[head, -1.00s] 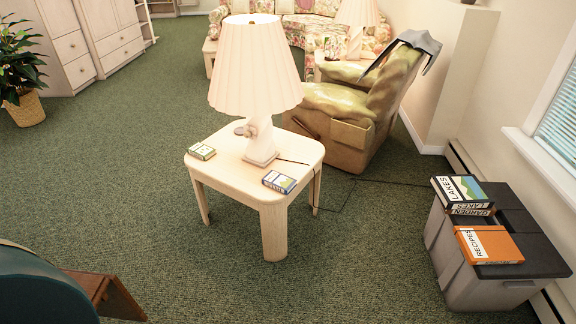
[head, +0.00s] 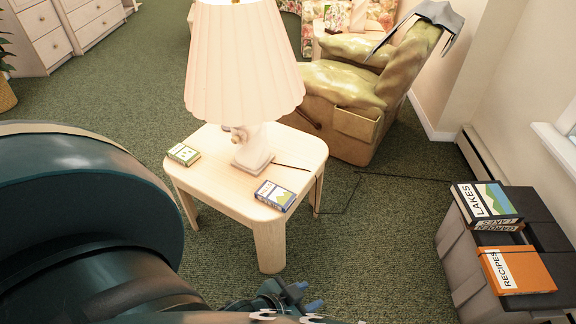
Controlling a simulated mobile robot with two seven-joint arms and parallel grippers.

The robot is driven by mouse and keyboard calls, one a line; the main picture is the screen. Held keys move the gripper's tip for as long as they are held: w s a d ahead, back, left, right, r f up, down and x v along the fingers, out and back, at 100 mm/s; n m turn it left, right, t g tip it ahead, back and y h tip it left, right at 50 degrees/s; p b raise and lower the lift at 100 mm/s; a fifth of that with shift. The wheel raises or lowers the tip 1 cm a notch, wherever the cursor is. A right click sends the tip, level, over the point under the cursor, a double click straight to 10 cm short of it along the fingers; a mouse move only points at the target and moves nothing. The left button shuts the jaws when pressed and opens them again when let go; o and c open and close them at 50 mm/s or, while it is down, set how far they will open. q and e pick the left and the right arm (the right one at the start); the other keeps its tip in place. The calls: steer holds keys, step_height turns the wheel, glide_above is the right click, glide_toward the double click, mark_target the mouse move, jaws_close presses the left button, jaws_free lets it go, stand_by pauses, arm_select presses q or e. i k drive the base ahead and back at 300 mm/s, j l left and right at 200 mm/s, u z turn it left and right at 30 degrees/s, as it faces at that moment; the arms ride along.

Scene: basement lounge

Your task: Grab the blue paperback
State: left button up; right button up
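A small blue paperback (head: 275,195) with a white title band and a green patch lies flat on the pale side table (head: 223,187), near its front right edge. My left gripper (head: 309,296) shows at the bottom of the head view, dark with blue fingertips. It is in front of the table and nearer to me, apart from the book. Its two tips look spread with nothing between them. My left arm fills the lower left. My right gripper is out of view.
A green armchair (head: 345,85) stands behind. Carpet between is clear.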

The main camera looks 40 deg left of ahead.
mark_target(282, 199)
steer(key=i+j+z, duration=0.15)
steer(key=j, duration=0.5)
steer(key=i+j+z, duration=0.15)
steer(key=j, duration=0.5)
steer(key=j+z, duration=0.15)
steer(key=j, duration=0.55)
